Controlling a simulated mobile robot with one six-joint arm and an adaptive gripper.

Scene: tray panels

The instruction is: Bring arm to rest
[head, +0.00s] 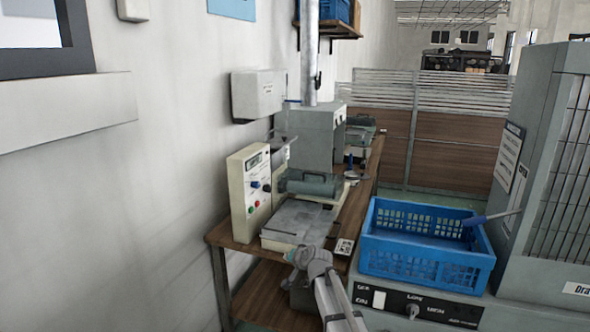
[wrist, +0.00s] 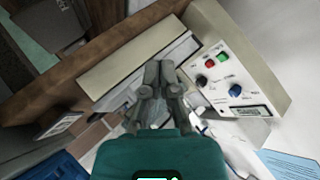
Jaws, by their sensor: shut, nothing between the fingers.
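In the wrist view my gripper (wrist: 160,68) has its two grey fingers together, with nothing between them. It is in front of a beige machine with a control panel (wrist: 232,82). I cannot tell whether the fingertips touch anything. In the head view part of my arm (head: 327,285) rises from the bottom edge toward the front of the bench. My gripper's fingers cannot be made out there.
A wooden bench (head: 225,236) along the left wall carries the panel box (head: 249,190) and grey machines. A blue crate (head: 425,266) stands right of my arm on a grey unit. A tall grey cabinet (head: 545,160) is at the right.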

